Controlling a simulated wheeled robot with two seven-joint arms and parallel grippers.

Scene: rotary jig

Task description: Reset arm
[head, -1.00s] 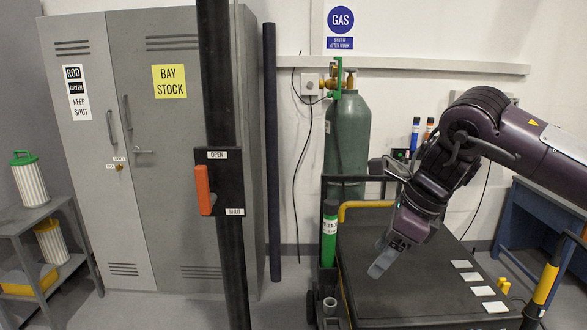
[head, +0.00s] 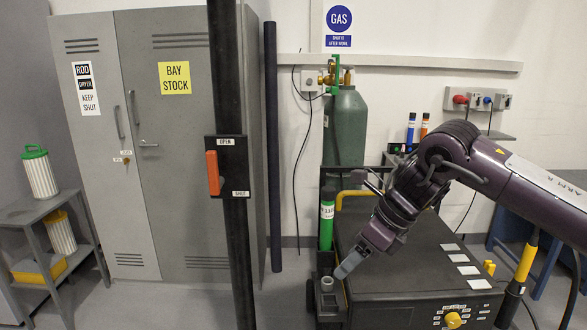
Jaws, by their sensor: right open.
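My right arm comes in from the right in the head view. My right gripper (head: 347,266) is open and empty, its fingers pointing down and to the left. It hangs over the front left part of a black machine top (head: 415,255), close to a small grey cup-like holder (head: 327,284) at the machine's left edge. I cannot tell the exact gap below the fingers. My left gripper is not in view.
A green tube (head: 327,225) stands left of the gripper, with a green gas cylinder (head: 346,130) behind. A dark post (head: 225,90) with an orange lever (head: 213,173) stands nearer. Grey lockers (head: 180,120) stand at left. A yellow knob (head: 453,320) is on the machine's front.

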